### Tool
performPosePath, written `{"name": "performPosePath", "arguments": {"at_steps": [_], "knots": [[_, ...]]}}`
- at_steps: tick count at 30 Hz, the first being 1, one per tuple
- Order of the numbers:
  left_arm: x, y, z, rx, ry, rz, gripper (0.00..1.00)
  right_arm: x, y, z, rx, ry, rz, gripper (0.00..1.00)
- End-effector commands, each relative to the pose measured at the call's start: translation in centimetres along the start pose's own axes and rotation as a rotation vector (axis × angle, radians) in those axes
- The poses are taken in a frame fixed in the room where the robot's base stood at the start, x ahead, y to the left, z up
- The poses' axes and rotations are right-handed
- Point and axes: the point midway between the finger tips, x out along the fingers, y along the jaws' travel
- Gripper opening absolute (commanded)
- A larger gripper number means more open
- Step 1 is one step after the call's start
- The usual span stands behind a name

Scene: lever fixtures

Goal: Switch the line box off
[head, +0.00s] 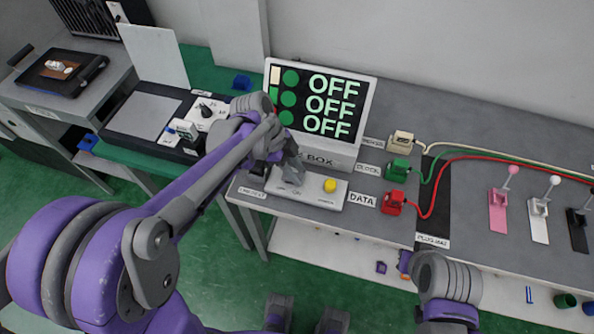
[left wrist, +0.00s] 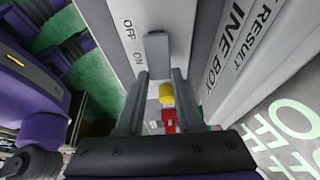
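The line box (head: 318,152) stands on the bench, its screen (head: 318,102) reading OFF in three green rows. In front of it a pale switch panel (head: 325,196) carries a grey lever (head: 293,174) and a yellow button (head: 330,186). My left gripper (head: 276,160) is at the lever, partly hidden by its own arm in the head view. In the left wrist view the gripper (left wrist: 160,76) is open, and the lever (left wrist: 156,50) shows just beyond and between the fingertips, beside the OFF and ON marks. Contact cannot be told.
White, green (head: 398,170) and red (head: 394,203) plugs with cables sit right of the box. Pink, white and black lever fixtures (head: 540,222) stand further right. A black-and-white device (head: 205,112) sits left of the box. The lower shelf holds small items.

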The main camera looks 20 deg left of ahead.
Motion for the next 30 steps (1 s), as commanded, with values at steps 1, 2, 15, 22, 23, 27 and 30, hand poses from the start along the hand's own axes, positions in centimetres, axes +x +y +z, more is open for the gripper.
{"name": "performPosePath", "arguments": {"at_steps": [1, 2, 15, 22, 23, 27, 30], "knots": [[0.0, 0.0, 0.0, 0.000, 0.000, 0.000, 0.44, 0.0, 0.0, 0.0, 0.000, 0.000, 0.000, 0.00], [0.0, 0.0, 0.0, 0.000, 0.000, 0.000, 0.49, 0.0, 0.0, 0.0, 0.000, 0.000, 0.000, 0.00], [-0.4, 0.0, 0.0, -0.001, -0.001, 0.000, 0.65, -0.1, 0.0, 0.0, 0.000, 0.000, 0.000, 0.00], [-4.1, 0.0, 0.0, -0.003, -0.001, -0.002, 0.65, -0.4, 0.0, -0.3, 0.000, 0.002, 0.000, 0.00], [-4.8, -0.1, 0.0, -0.003, -0.001, -0.002, 0.65, -0.5, 0.0, -0.4, 0.000, 0.002, 0.000, 0.00], [-7.6, 0.0, 0.0, -0.002, -0.001, -0.001, 0.65, -0.7, 0.0, -0.5, 0.000, 0.004, 0.000, 0.00], [-9.2, 0.0, 0.0, -0.002, -0.001, -0.001, 0.65, -0.8, 0.0, -0.6, 0.000, 0.004, 0.000, 0.00]]}}
